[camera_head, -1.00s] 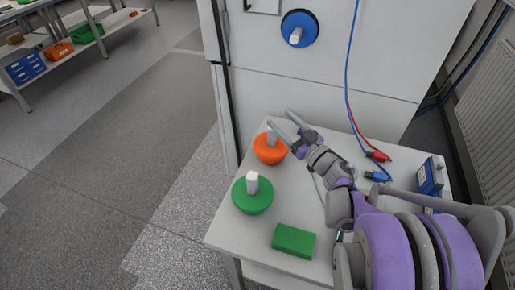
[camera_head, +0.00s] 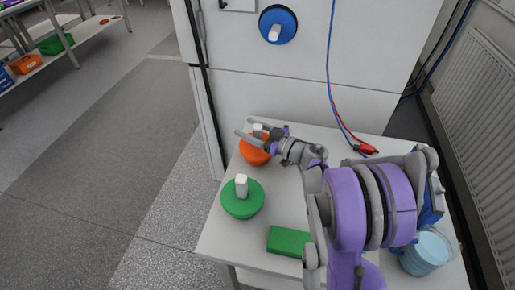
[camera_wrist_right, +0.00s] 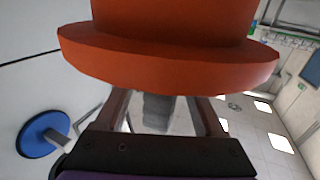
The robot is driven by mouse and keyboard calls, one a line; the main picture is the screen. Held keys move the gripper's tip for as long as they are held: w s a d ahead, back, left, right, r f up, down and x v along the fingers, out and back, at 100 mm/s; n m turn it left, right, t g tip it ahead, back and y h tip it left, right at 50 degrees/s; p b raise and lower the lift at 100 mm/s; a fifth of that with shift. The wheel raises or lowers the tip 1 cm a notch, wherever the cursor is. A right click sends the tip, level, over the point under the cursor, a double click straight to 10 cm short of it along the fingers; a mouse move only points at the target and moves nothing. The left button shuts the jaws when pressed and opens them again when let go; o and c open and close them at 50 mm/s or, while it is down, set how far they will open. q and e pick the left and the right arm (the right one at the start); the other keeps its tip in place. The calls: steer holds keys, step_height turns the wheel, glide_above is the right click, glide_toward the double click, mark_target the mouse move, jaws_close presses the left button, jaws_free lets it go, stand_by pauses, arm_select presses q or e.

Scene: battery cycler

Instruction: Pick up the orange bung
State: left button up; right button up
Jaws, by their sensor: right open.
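The orange bung (camera_head: 253,154) sits on the white table near its back left corner, with its pale handle (camera_head: 257,128) pointing up. My right gripper (camera_head: 245,127) is open, its two fingers at handle height on either side of the handle. In the right wrist view, the bung's orange rim (camera_wrist_right: 170,62) fills the top of the picture, and the handle (camera_wrist_right: 157,112) stands between the open fingers. I cannot tell whether a finger touches it. My left gripper is not in view.
A green bung (camera_head: 242,202) and a green block (camera_head: 287,241) are on the table's front left part. A blue bung (camera_head: 277,25) is in the white cabinet (camera_head: 300,85) behind. A red clip (camera_head: 367,149) on cables and a light blue container (camera_head: 426,251) are to the right.

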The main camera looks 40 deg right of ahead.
jaws_close()
stand_by(0.3)
stand_by(1.1)
